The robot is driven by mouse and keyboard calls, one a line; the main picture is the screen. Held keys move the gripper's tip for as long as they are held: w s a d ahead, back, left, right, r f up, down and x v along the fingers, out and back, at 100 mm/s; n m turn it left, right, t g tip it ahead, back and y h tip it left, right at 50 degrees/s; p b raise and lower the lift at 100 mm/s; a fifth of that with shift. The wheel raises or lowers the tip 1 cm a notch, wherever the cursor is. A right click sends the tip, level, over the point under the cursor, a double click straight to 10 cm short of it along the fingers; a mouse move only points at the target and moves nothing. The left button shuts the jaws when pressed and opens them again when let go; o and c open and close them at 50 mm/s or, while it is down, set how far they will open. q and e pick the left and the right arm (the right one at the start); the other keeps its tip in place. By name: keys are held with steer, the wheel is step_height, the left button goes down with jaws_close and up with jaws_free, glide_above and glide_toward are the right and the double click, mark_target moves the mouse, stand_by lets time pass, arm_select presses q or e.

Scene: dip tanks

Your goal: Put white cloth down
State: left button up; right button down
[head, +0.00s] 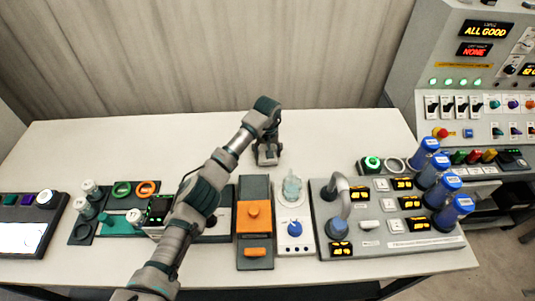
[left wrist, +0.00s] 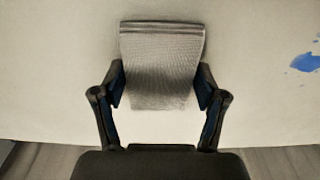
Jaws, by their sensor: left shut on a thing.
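My left arm reaches across the table in the head view. Its gripper (head: 268,155) points down over the bare back part of the table (head: 340,140). In the left wrist view the left gripper (left wrist: 161,85) is shut on a pale grey-white woven cloth (left wrist: 160,65), with one finger at each side of it. The cloth looks flat, with a darker band along its far edge. I cannot tell whether it touches the table. I cannot make out the cloth in the head view. My right gripper is not in view.
A blue stain (left wrist: 306,62) lies on the surface right of the cloth. Along the front stand an orange-topped unit (head: 254,215), a stirrer with a glass beaker (head: 292,188) and a panel with blue-capped tubes (head: 436,180). The table's back left is clear.

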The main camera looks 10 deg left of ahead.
arm_select(q)
steer(key=shift+f, duration=0.65)
steer(key=shift+a, duration=0.2)
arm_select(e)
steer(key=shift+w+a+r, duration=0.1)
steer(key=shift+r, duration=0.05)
arm_select(q)
steer(key=shift+a+f, duration=0.1)
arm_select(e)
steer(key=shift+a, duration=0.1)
arm_select(q)
steer(key=shift+f, duration=0.1)
steer(key=shift+f, duration=0.15)
steer(key=o, duration=1)
steer(key=shift+f, duration=0.1)
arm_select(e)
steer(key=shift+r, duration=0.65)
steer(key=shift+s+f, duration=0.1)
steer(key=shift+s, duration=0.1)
